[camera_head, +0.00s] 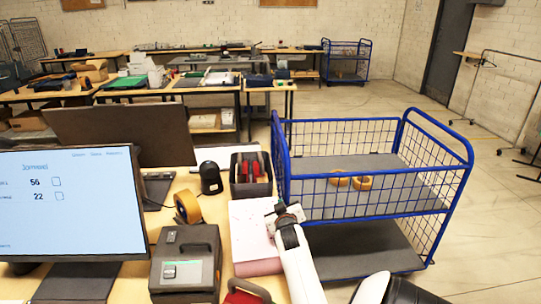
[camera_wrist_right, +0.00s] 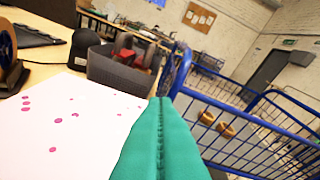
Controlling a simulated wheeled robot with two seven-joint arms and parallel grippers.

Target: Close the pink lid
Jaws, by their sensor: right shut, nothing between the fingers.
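A pink box (camera_head: 257,267) stands on the desk beside the blue cart. Its pale pink lid (camera_head: 248,222) lies about flat over the top; I cannot tell whether it sits fully down. In the right wrist view the lid (camera_wrist_right: 70,118) is a pale surface with pink dots on the left. My right gripper (camera_head: 284,213) is over the lid's right edge, and part of the lid is hidden behind it. Its teal fingers (camera_wrist_right: 161,103) are shut together with nothing between them. I cannot tell whether they touch the lid. My left gripper is out of view.
A dark organiser box (camera_head: 251,190) with red items stands behind the pink box. A label printer (camera_head: 187,262), a tape roll (camera_head: 188,206) and a monitor (camera_head: 70,205) are to its left. A blue wire cart (camera_head: 378,209) holding tape rolls stands close on the right.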

